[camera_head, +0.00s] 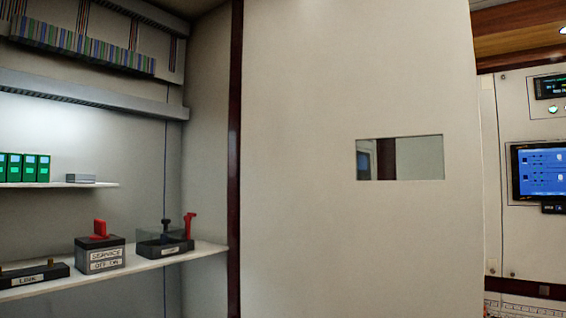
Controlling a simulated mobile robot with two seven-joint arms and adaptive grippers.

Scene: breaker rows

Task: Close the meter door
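A large pale door panel (300,200) fills the middle of the head view, with a small rectangular window (400,158) in it. It appears to be the meter door. It stands swung open beside the cabinet (208,120), whose inside is exposed on the left. A dark red-brown vertical edge (235,150) runs between the cabinet's side wall and the panel. The panel's bottom edge is out of view, and no handle shows on it. Neither of my grippers is in view.
A lower shelf (200,250) in the cabinet holds a service switch block (100,256) with a red lever and a clear-covered switch (163,240). Green modules (28,168) stand on an upper shelf. A wall panel with a blue screen (540,170) is at right.

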